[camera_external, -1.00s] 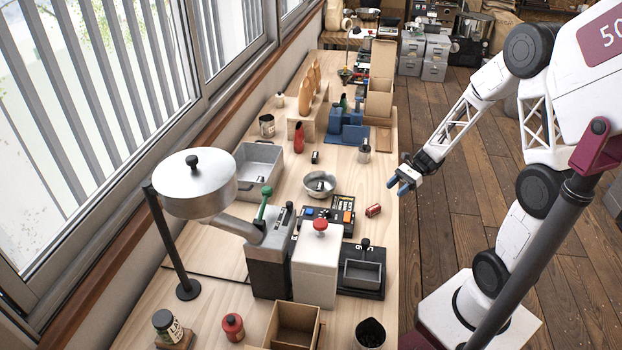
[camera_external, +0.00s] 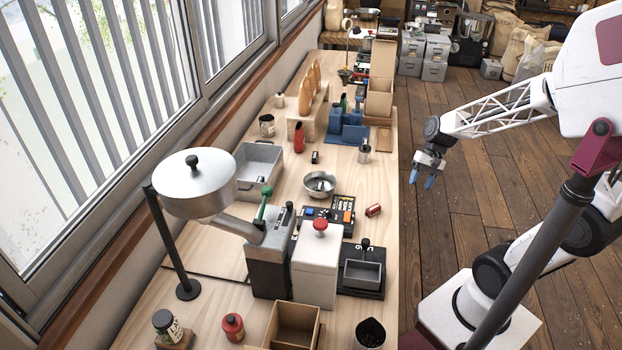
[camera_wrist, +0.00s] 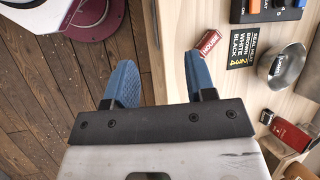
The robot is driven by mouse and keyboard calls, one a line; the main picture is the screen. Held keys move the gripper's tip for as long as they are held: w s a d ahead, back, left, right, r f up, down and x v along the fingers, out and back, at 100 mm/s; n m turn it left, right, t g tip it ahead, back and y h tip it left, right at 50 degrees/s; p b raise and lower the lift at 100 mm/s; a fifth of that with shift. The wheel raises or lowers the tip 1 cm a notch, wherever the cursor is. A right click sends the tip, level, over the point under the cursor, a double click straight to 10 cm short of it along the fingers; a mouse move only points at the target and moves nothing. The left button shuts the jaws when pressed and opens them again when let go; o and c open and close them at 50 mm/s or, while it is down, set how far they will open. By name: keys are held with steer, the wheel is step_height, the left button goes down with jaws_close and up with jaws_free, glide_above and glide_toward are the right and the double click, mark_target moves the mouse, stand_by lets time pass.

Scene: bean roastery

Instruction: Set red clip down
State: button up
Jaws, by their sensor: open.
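A small red piece with pale lettering (camera_external: 373,210), which looks like the red clip, lies on the wooden bench near its right edge. It also shows in the wrist view (camera_wrist: 209,42), just past my right finger's tip in that picture. My gripper (camera_external: 421,179) hangs over the floor side, to the right of the bench edge, with its blue fingers pointing down. In the wrist view my gripper (camera_wrist: 160,68) has its fingers wide apart, with nothing between them. Nothing hides the red piece in the external view.
A metal bowl (camera_external: 319,184) and a dark panel with coloured blocks (camera_external: 329,215) lie left of the red piece. A scale with a grey tray (camera_external: 362,273) stands nearer the camera.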

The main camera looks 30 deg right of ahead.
steer(key=s+d+r+n+t+h, duration=0.3)
steer(key=s+r+n+h, duration=0.3)
steer(key=r, duration=0.3)
steer(key=shift+s+r+n+t, duration=0.15)
steer(key=shift+s+n+t, duration=0.45)
steer(key=shift+s+t, duration=0.1)
stand_by(0.7)
